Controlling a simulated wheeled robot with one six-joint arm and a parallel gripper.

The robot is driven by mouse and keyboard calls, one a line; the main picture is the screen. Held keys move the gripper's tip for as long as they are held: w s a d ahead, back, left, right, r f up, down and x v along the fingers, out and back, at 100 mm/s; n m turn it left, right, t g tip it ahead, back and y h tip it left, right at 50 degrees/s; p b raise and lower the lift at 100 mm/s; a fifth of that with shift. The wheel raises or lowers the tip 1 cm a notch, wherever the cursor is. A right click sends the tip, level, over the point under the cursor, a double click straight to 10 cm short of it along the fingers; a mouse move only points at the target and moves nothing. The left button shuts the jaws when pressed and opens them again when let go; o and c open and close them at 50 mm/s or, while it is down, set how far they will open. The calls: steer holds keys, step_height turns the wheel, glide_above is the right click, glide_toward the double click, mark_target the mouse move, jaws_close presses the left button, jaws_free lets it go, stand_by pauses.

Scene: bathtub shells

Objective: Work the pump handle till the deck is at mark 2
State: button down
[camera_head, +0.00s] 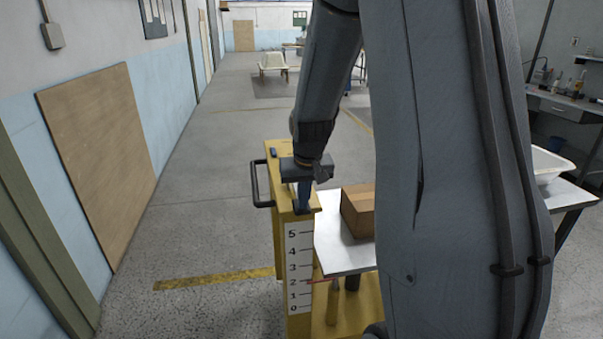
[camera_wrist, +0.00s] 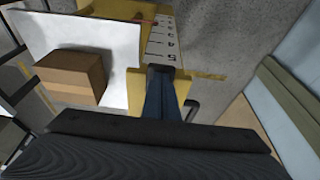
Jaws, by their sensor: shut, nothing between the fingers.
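The yellow lift column (camera_head: 282,235) stands left of my arm, with a white scale (camera_head: 298,262) numbered 0 to 5 on its front. A red pointer (camera_head: 318,282) lies level with about mark 2. The pale deck (camera_head: 340,258) carries a cardboard box (camera_head: 357,212); both show in the wrist view, the deck (camera_wrist: 122,40) and the box (camera_wrist: 72,76). My gripper (camera_head: 303,208) is shut and empty, pointing down at the column top just above the scale. In the wrist view its fingertips (camera_wrist: 161,72) hide part of the column. I cannot clearly make out the pump handle.
A black side handle (camera_head: 256,186) juts left from the column. A wood panel (camera_head: 100,150) is on the left wall. A workbench (camera_head: 565,105) stands at the right. A white tub shell (camera_head: 272,63) lies far back. The floor left of the column is clear.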

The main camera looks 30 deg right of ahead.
steer(key=shift+s+f, duration=0.2)
steer(key=shift+r+p, duration=0.55)
steer(key=s+v, duration=0.2)
steer(key=v, duration=1)
steer(key=shift+s+a, duration=0.35)
steer(key=shift+a, duration=0.05)
steer(key=shift+f, duration=0.1)
stand_by(1.6)
steer(key=s+a+f+n+g+y+b, duration=0.1)
steer(key=s+a+f+n+b, duration=0.1)
steer(key=s+a+f, duration=0.9)
steer(key=shift+s+a+f+n+g, duration=0.4)
steer(key=shift+a+f+n, duration=0.25)
steer(key=shift+f, duration=0.25)
